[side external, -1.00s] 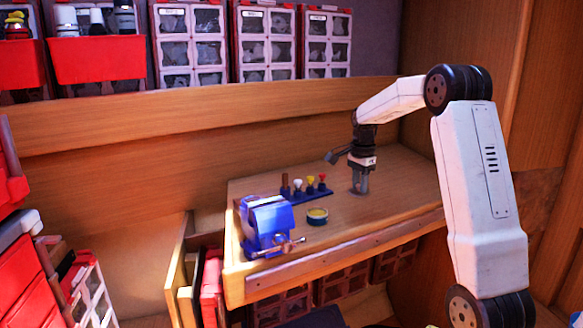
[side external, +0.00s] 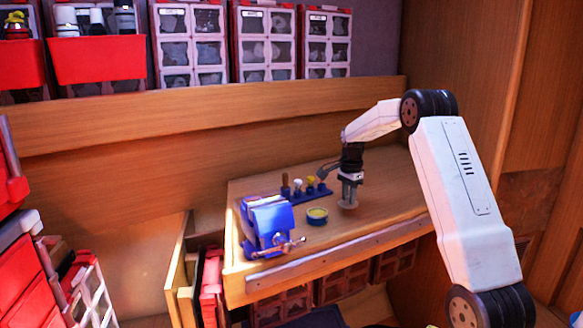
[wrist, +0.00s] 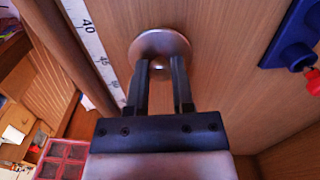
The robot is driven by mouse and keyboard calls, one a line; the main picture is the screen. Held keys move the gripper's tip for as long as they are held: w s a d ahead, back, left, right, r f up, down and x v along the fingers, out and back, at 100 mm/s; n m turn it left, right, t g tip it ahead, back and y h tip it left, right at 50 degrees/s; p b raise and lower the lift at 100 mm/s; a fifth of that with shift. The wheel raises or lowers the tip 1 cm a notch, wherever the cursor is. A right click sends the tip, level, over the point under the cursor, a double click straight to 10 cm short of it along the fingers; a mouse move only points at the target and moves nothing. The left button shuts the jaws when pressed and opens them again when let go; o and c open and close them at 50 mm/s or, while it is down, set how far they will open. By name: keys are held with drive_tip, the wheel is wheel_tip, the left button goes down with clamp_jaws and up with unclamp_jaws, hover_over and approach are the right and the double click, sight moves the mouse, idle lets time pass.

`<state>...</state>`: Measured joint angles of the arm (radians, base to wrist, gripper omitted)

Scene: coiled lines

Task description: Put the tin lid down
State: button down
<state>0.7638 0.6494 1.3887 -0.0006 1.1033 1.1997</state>
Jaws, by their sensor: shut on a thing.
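The tin lid (side external: 348,205) is a round metal disc with a small knob. My gripper (side external: 349,195) is shut on the lid's knob, and the lid hangs level beneath the fingertips. In the wrist view the lid (wrist: 160,43) shows just beyond the fingertips (wrist: 160,72), with the knob between them. I cannot tell how far the lid is above the bench. An open round tin with a yellowish inside (side external: 317,216) stands on the bench, left of the lid and apart from it.
A blue vise (side external: 266,227) stands at the bench's left front. A blue rack (side external: 307,193) with several coloured-top tools stands behind the tin. A ruler strip (wrist: 92,45) runs along the bench edge. The bench top (side external: 395,185) right of my gripper is bare.

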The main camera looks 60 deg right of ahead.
sight(348, 205)
drive_tip(key=shift+f, duration=1.5)
drive_tip(key=shift+f, duration=0.1)
drive_tip(key=shift+c, duration=2.4)
unclamp_jaws()
wheel_tip(348, 205, up, 12)
drive_tip(key=shift+r, duration=0.15)
